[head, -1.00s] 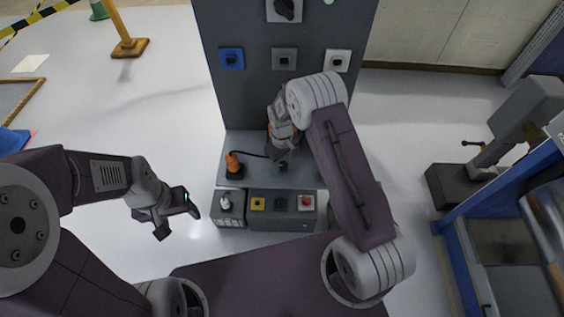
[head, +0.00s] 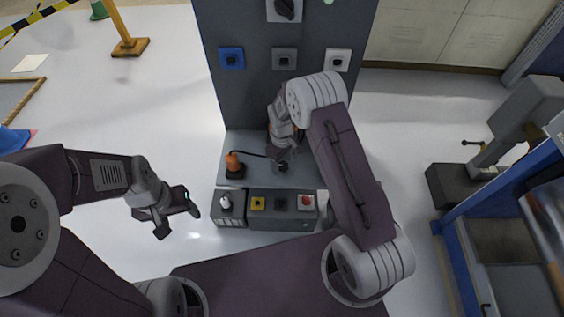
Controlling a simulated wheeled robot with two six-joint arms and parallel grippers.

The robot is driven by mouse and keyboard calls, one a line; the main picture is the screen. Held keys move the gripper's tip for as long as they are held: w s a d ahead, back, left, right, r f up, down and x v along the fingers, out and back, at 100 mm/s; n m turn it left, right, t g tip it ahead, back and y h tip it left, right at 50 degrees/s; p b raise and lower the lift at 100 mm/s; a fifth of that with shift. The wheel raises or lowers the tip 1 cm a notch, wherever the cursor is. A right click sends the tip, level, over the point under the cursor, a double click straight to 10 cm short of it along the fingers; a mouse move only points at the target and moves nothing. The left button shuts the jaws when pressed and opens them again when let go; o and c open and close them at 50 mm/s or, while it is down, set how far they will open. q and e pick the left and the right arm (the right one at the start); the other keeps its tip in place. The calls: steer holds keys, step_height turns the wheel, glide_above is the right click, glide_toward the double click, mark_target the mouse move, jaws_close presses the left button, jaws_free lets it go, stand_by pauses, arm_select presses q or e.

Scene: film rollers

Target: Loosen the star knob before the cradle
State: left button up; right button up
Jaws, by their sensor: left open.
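My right gripper (head: 281,164) points down over the grey shelf (head: 208,173) at the foot of the dark panel. A small dark part shows at its fingertips; I cannot tell whether this is the star knob, or whether the jaws are closed on it. The cradle cannot be made out clearly; a bit of orange shows behind the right wrist, mostly hidden. My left gripper (head: 179,221) is open and empty, over the floor left of the control box.
An orange plug-like part (head: 233,162) with a dark cable stands on the shelf, left of the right gripper. A control box (head: 281,222) with yellow, dark and red controls sits in front. The upright panel (head: 258,100) rises behind.

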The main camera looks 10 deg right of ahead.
steer(key=shift+s, duration=0.1)
step_height(320, 180, up, 9)
stand_by(0.5)
stand_by(0.3)
step_height(320, 180, up, 4)
steer(key=t, duration=0.1)
glide_above(282, 165)
steer(key=w, duration=0.1)
steer(key=s+d+r+m, duration=0.1)
steer(key=s+d+r, duration=0.2)
steer(key=s+r, duration=0.25)
steer(key=s+d+f+m, duration=0.1)
steer(key=s+f+m, duration=0.2)
steer(key=s+m, duration=0.4)
steer(key=shift+s+f, duration=0.15)
steer(key=shift+s, duration=3.7)
